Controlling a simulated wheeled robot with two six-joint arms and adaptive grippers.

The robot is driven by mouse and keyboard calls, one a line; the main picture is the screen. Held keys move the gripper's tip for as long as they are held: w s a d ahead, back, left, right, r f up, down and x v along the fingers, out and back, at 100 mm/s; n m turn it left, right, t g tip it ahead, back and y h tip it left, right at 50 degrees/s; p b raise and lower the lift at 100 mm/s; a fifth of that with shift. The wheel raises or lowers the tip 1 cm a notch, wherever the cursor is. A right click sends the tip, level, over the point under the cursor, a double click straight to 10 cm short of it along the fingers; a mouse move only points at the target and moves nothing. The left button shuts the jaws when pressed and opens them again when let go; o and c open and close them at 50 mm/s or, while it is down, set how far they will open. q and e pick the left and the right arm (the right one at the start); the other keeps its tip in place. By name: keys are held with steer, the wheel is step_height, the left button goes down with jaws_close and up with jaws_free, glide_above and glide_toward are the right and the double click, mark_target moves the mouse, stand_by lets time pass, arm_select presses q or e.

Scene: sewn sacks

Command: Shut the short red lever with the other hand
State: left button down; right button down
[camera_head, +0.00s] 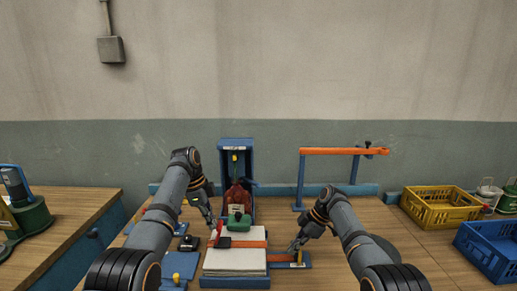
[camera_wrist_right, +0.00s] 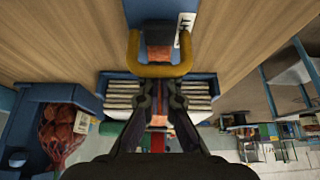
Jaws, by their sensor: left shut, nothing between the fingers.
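A small red piece (camera_head: 223,242), which looks like the short red lever, lies at the left end of an orange bar (camera_head: 252,244) across a stack of pale sacks (camera_head: 234,262). Whether it is raised or flat is hard to tell. My left gripper (camera_head: 212,224) is shut and empty, just above and left of it.
A blue stand (camera_head: 236,145) with a red net sack (camera_head: 237,195) is behind the stack. A green piece (camera_head: 239,222) sits at the stack's back edge. An orange rail (camera_head: 340,151) stands on blue posts. Yellow (camera_head: 438,211) and blue (camera_head: 488,247) crates are at right.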

arm_select(q)
steer(key=shift+d+f, duration=0.1)
steer(key=shift+d, duration=1.3)
arm_select(e)
steer(key=shift+d, duration=0.15)
arm_select(q)
steer(key=shift+d+f, duration=0.7)
steer(key=shift+d, duration=0.05)
arm_select(e)
steer(key=shift+f, duration=0.1)
arm_select(q)
steer(key=shift+f, duration=0.1)
steer(key=shift+d+f, duration=0.4)
steer(key=shift+f, duration=0.4)
steer(key=d+v, duration=0.2)
steer(key=v, duration=0.6)
steer(key=shift+r, duration=0.55)
steer(key=shift+a, duration=0.1)
